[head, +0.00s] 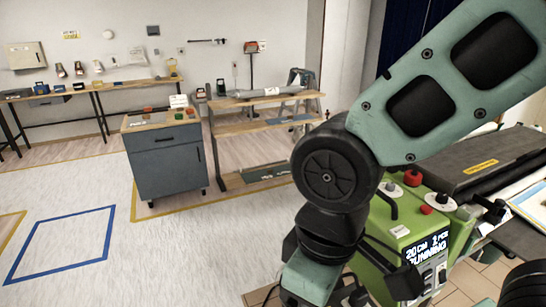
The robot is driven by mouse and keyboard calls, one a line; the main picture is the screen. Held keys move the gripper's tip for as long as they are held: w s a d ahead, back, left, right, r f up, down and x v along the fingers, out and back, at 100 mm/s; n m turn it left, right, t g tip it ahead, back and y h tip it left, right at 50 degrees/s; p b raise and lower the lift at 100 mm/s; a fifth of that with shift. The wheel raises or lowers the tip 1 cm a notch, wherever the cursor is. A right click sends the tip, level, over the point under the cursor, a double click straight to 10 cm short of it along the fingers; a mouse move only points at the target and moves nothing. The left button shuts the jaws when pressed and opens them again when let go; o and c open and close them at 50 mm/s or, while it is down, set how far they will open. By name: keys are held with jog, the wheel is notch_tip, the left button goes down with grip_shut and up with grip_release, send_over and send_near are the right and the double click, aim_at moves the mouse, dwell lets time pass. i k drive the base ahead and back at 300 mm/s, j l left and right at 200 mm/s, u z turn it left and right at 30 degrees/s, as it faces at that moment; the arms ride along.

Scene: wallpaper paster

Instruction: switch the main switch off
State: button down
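The green wallpaper paster (388,222) stands at the lower right, partly hidden behind my arm. Its lit display (428,247) reads "20 CM 1 PCS RUNNING". A red knob (412,177) and a second red knob (426,209) sit on top of the machine. I cannot tell from this view which control is the main switch. My arm crosses the right half of the picture and runs down past the machine's left side to the bottom edge. My gripper's fingers do not show.
The paster's long dark cover (470,160) extends to the right. A grey cabinet (166,165) and a wooden shelf rack (262,127) stand behind to the left. A workbench (100,88) lines the back wall. The floor at left, with a blue taped square (62,243), is clear.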

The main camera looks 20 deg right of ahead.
aim_at(442, 276)
jog(key=k+l+z, duration=0.25)
jog(key=z, duration=0.2)
jog(key=k+l+z, duration=0.2)
jog(key=l+z, duration=0.2)
jog(key=l, duration=0.15)
